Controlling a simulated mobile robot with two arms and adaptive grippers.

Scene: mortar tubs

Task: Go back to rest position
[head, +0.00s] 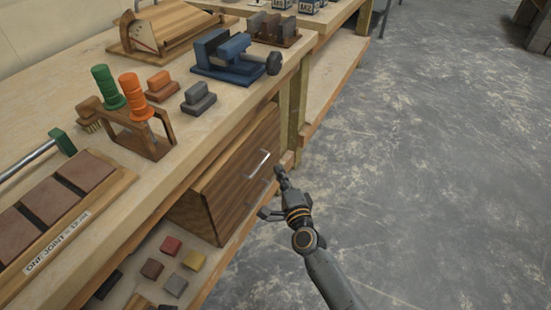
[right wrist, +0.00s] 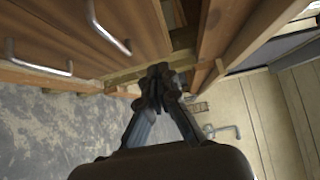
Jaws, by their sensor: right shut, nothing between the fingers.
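My right gripper (head: 279,172) is in front of the bench's wooden drawer unit (head: 222,196), close to its metal handles. In the right wrist view the right gripper (right wrist: 158,72) has its fingertips together, with nothing between them. Two handles show there, an upper handle (right wrist: 108,32) and a lower handle (right wrist: 38,58), both apart from the fingers. My left gripper is in neither view.
The workbench (head: 235,110) holds a blue vise (head: 230,58), a rack with green and orange handled tools (head: 140,130), and tiles (head: 55,198) on a board. Small colored blocks (head: 172,246) lie on the lower shelf. The concrete floor (head: 430,160) to the right is clear.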

